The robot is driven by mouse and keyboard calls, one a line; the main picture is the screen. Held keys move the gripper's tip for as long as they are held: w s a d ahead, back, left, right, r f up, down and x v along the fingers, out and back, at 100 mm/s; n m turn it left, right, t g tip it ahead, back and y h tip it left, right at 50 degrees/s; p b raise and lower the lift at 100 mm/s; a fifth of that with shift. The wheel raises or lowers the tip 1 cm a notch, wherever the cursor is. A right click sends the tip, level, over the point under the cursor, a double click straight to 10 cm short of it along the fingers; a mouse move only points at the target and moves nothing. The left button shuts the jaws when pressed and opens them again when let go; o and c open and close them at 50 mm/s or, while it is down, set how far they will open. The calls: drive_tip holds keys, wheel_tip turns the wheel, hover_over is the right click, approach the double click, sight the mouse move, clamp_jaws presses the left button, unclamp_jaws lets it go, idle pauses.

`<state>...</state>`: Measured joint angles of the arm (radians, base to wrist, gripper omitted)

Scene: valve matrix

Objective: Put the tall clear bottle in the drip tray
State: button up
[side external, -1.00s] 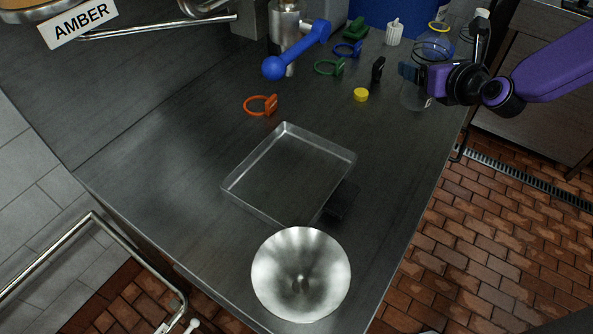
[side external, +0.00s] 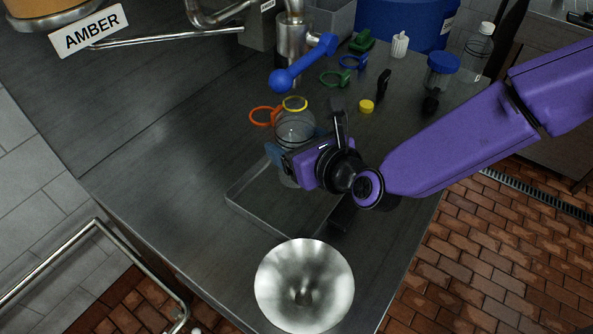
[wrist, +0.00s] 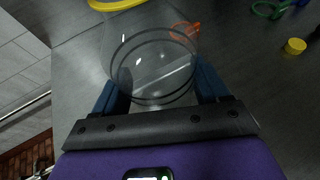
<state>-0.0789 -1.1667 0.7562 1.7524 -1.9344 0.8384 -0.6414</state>
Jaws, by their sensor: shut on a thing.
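My gripper (side external: 297,143) is shut on a clear bottle with a yellow rim (side external: 296,124). In the side view the bottle is upright or nearly so, over the far part of the shallow metal drip tray (side external: 250,214).
A metal bowl (side external: 304,285) is in front of the tray. An orange ring (side external: 262,116), a blue-handled lever (side external: 300,66) and a yellow cap (side external: 366,106) are beyond it. A blue-lidded jar (side external: 441,72) and a white-capped clear bottle (side external: 478,52) stand at the back right.

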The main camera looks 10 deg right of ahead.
drive_tip(key=shift+f, duration=2.1)
drive_tip(key=shift+f, duration=0.1)
drive_tip(key=o, duration=1.2)
drive_tip(key=v, duration=1.2)
drive_tip(key=shift+r, duration=0.2)
